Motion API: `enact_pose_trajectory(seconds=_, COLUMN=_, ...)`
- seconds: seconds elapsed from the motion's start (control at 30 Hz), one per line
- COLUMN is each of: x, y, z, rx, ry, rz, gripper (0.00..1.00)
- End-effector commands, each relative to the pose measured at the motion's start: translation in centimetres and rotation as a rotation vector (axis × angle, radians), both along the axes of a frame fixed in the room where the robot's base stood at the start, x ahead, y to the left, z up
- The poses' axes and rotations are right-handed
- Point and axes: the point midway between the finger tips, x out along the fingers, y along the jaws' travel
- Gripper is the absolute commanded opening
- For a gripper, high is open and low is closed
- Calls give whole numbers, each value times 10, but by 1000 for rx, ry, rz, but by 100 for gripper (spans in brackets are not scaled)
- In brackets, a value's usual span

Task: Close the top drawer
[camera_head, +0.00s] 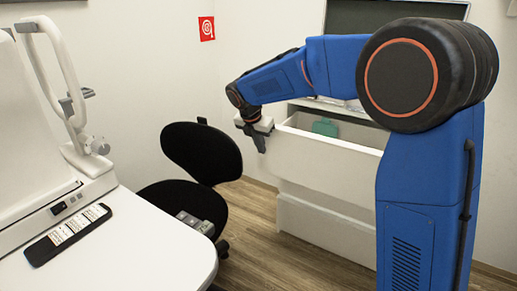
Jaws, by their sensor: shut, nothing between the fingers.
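The top drawer (322,158) of a white cabinet is pulled out, and its open top shows a green item (325,127) inside. My gripper (261,143) is shut and empty at the drawer's left front corner. It looks close to the drawer's edge, but I cannot tell whether it touches. My blue arm reaches across from the right and hides the right part of the drawer and cabinet.
A black chair (202,153) stands left of the drawer, with a small grey device (195,222) on its seat. A white table (125,245) at the left carries an eye-test machine (38,120) and a black card (68,234). Wooden floor (262,250) is free before the cabinet.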

Motion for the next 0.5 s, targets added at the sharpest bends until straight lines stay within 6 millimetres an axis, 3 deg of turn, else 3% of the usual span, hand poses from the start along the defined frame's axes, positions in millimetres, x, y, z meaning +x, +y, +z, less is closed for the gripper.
enact_pose_trajectory(seconds=0.5, x=9, y=-6, z=0, rx=0, ry=0, rz=-2, gripper=0)
